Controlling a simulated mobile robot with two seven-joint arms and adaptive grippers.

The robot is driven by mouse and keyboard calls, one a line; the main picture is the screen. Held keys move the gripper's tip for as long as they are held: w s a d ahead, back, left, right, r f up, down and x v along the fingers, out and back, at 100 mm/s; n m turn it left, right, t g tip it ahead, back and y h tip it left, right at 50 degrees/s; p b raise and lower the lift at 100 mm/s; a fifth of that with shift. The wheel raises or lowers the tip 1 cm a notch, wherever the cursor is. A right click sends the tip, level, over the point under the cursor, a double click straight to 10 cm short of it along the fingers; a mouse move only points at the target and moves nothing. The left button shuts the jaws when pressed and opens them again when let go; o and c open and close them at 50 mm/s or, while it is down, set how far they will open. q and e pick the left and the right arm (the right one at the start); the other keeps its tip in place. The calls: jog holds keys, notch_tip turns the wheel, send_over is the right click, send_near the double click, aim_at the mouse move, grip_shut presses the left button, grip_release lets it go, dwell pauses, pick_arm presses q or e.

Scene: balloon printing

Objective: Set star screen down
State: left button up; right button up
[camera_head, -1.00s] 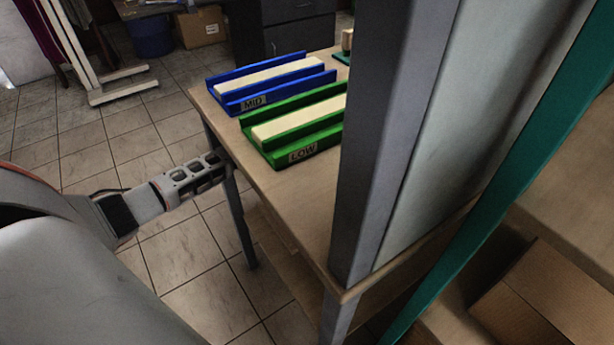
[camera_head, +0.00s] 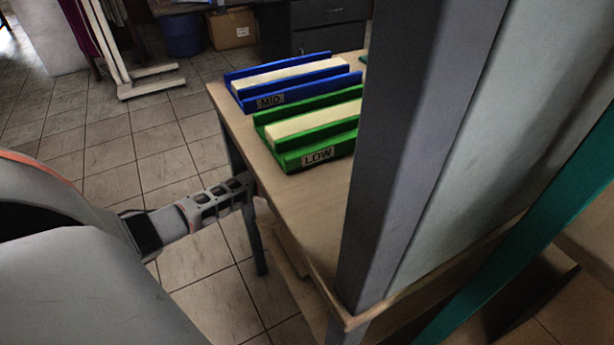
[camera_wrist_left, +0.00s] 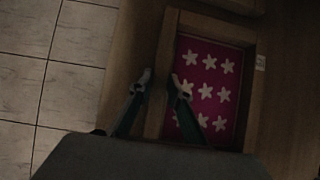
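The star screen (camera_wrist_left: 205,85), a wooden frame around a pink panel with white stars, shows in the left wrist view. My left gripper (camera_wrist_left: 161,80) has its two fingertips apart, one on each side of the frame's left bar. I cannot tell whether they press on the bar or stand clear of it. The screen's near end is hidden by the gripper body. In the head view my left gripper (camera_head: 244,188) reaches in at the table's left side, below the top, its tips partly hidden there. My right gripper is not in view.
The wooden table (camera_head: 230,120) carries a blue MID holder (camera_head: 285,85) and a green LOW holder (camera_head: 310,135). A large grey post (camera_head: 400,150) hides the right of the tabletop. In the wrist view, brown wood lies around the screen and open tiled floor (camera_wrist_left: 50,70) to the left.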

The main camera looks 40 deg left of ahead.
pick_arm(q)
jog(key=shift+o, duration=1.3)
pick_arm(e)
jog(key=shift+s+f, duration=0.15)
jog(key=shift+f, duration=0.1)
pick_arm(q)
jog(key=shift+r, duration=0.1)
